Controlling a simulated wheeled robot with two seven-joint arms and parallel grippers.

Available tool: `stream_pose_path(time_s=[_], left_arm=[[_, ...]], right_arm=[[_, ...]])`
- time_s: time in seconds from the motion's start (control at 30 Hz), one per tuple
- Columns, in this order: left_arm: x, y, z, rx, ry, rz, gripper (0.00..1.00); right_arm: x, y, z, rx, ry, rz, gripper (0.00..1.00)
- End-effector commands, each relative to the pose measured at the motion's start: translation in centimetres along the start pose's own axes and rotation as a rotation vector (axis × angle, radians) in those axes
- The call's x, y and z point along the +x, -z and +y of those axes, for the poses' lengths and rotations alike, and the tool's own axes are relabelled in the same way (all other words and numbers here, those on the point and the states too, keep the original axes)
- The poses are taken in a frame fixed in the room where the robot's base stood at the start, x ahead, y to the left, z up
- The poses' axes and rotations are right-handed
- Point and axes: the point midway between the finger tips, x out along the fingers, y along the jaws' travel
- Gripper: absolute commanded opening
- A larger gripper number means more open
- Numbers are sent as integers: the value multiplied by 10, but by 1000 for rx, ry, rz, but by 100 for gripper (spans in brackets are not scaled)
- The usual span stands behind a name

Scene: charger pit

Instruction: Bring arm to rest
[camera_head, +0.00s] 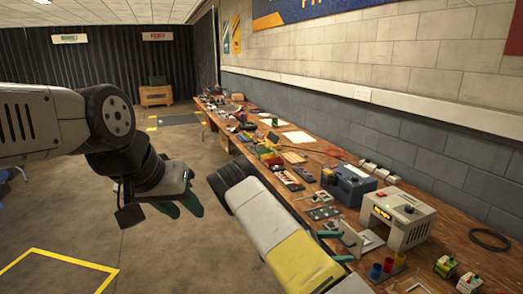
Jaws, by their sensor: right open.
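My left arm comes in from the left, bent at a black joint. My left gripper (182,206) hangs over the open floor, left of the bench, with dark green fingers; the angle does not show how far apart they are. My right arm (272,230), white and yellow, reaches over the bench's near edge. The green fingertips of my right gripper (336,246) show beyond the arm, spread apart with nothing between them. They are over the bench, left of a beige device; most of that gripper is hidden by the arm.
A long wooden workbench (455,240) runs along the brick wall. It bears a beige charger-like box (397,218), a blue box (348,185), coloured cups (388,265), a black cable loop (490,240) and many tools. The floor (150,250) at left is clear, with yellow lines.

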Motion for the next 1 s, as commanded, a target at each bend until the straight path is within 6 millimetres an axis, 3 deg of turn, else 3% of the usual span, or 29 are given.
stream_pose_path(time_s=[0.37,0.67,1.0], left_arm=[[0,0,0,-1,0,0,36],[0,0,0,-1,0,0,36],[0,0,0,-1,0,0,36]], right_arm=[[-22,-65,-42,324,375,355,82],[-66,-134,-74,636,667,692,82],[-120,-226,-108,990,898,1059,82]])
